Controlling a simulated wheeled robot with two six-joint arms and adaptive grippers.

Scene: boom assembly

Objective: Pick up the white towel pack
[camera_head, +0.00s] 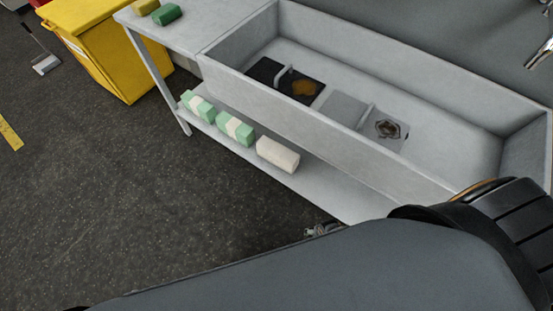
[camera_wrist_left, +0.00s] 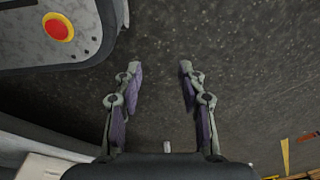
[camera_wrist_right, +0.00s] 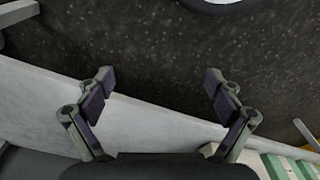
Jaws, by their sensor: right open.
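The white towel pack (camera_head: 278,154) lies on the lower shelf under the sink, at the right end of a row with two green-and-white packs. In the right wrist view a pale block, probably the white pack (camera_wrist_right: 247,159), shows at the bottom right, beside a green striped pack (camera_wrist_right: 285,166). My right gripper (camera_wrist_right: 158,92) is open and empty above the shelf edge, apart from the pack. In the head view my right arm hides most of this gripper. My left gripper (camera_wrist_left: 158,72) is open and empty over the dark floor.
The lower shelf (camera_head: 325,190) is bare to the right of the white pack. The grey sink trough (camera_head: 330,122) stands above it. A shelf leg (camera_head: 160,85) and a yellow bin (camera_head: 105,55) are at the left. Dark floor in front is clear.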

